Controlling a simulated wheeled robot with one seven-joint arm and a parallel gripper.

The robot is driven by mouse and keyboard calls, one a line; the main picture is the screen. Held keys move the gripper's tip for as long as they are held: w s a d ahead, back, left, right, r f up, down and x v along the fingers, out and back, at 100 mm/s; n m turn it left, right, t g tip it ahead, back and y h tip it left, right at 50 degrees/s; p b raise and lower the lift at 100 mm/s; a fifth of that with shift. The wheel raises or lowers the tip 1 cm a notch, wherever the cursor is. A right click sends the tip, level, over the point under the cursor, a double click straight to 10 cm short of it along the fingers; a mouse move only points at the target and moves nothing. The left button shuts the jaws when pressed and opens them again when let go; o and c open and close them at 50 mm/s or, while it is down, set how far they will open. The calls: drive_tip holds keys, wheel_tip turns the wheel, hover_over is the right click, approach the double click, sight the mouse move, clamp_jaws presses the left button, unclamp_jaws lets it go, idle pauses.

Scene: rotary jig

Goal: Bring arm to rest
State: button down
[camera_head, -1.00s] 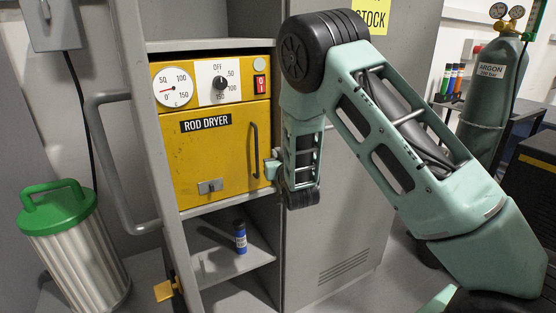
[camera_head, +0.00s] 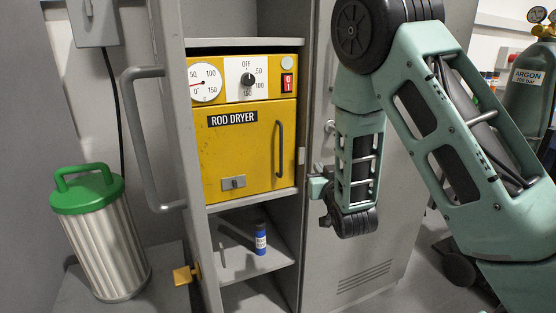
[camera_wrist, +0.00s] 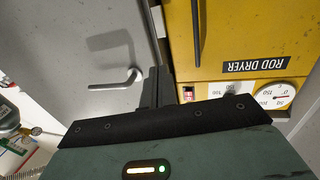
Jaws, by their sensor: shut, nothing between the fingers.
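My arm reaches down in front of the cabinet in the head view. My gripper (camera_wrist: 156,88) shows in the wrist view with its two dark fingers together and nothing between them. In the head view the gripper end is small and partly hidden by my wrist, just right of the yellow rod dryer (camera_head: 220,160). The dryer also shows upside down in the wrist view (camera_wrist: 230,40). Its door is closed. In the wrist view the fingers stand in front of the gap between the dryer and a grey door with a lever handle (camera_wrist: 118,80).
A blue-labelled canister (camera_head: 260,240) stands on the shelf below the dryer. A grey bar handle (camera_head: 135,140) juts out on the left. A green-lidded ribbed container (camera_head: 100,240) stands at left. An argon cylinder (camera_head: 526,95) is at right. Floor shows at lower right.

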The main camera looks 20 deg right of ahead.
drive_tip(key=s+a+f+n+g+y, duration=0.1)
drive_tip(key=s+a+n+g+y, duration=0.15)
drive_tip(key=s+a+g, duration=0.55)
drive_tip(key=s+a+f+n+g+y, duration=0.1)
drive_tip(key=s+a+f+n+y, duration=0.2)
drive_tip(key=a, duration=0.9)
drive_tip(key=s+a+r+n+g, duration=0.1)
drive_tip(key=s+g, duration=0.3)
drive_tip(key=s, duration=0.8)
drive_tip(key=s+a+r+n+g, duration=0.1)
drive_tip(key=s+r+n+g, duration=0.2)
drive_tip(key=s, duration=0.8)
drive_tip(key=shift+s+a+n+g+h, duration=0.35)
drive_tip(key=shift+s+a+g+h, duration=0.1)
drive_tip(key=shift+g, duration=0.35)
drive_tip(key=shift+w, duration=0.1)
